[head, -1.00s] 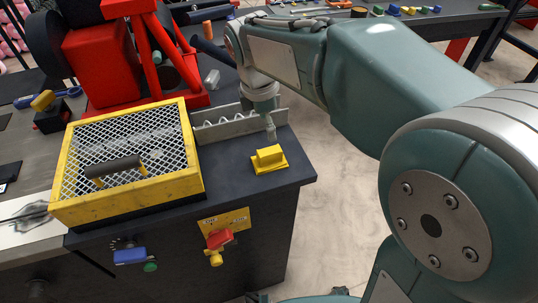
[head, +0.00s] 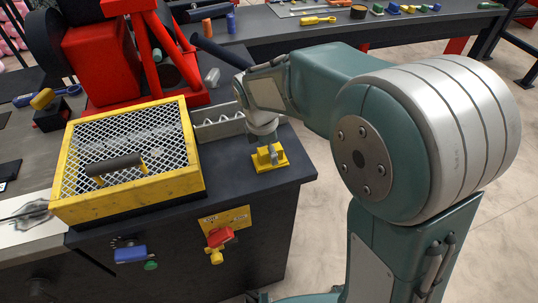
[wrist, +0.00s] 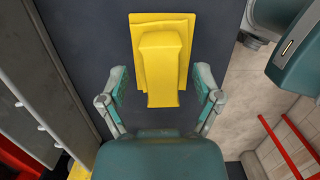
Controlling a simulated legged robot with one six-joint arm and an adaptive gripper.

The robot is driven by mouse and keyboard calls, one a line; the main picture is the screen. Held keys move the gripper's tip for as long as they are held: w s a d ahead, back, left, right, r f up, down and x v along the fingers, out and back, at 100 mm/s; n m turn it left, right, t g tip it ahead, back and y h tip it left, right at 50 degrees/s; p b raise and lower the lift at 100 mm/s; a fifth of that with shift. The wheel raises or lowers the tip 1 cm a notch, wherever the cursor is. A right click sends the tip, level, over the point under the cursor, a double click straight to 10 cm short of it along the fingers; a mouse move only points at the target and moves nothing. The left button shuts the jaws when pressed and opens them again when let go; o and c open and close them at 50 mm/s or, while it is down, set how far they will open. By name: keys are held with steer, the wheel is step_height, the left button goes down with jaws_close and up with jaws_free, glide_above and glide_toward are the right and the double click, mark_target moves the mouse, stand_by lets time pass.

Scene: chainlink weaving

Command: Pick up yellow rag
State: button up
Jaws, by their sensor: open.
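The yellow rag (head: 283,161) looks like a flat yellow square with a raised narrow block on it. It lies on the dark bench top near its right front corner. In the wrist view, the rag (wrist: 163,60) is at upper middle. My gripper (wrist: 162,84) is open and empty, with one finger on each side of the rag's near end, apart from it. In the head view, my gripper (head: 268,154) is over the rag and hides part of it. The height between fingers and rag is hard to tell.
A yellow-framed mesh box (head: 178,187) with a handle stands left of the rag. A grey metal rail (head: 218,130) lies behind it. A red machine frame (head: 98,55) stands at the back left. The bench's right edge is close by, with open floor beyond.

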steer(key=shift+d+f, duration=0.1)
steer(key=shift+d, duration=0.05)
jaws_close()
steer(key=r, duration=0.3)
steer(key=shift+s+a+r, duration=0.1)
steer(key=shift+a+r, duration=0.15)
steer(key=shift+r, duration=0.1)
steer(key=s+a+r, duration=0.9)
steer(key=shift+s+a+r, duration=0.15)
steer(key=shift+s+a, duration=0.1)
steer(key=shift+a, duration=0.1)
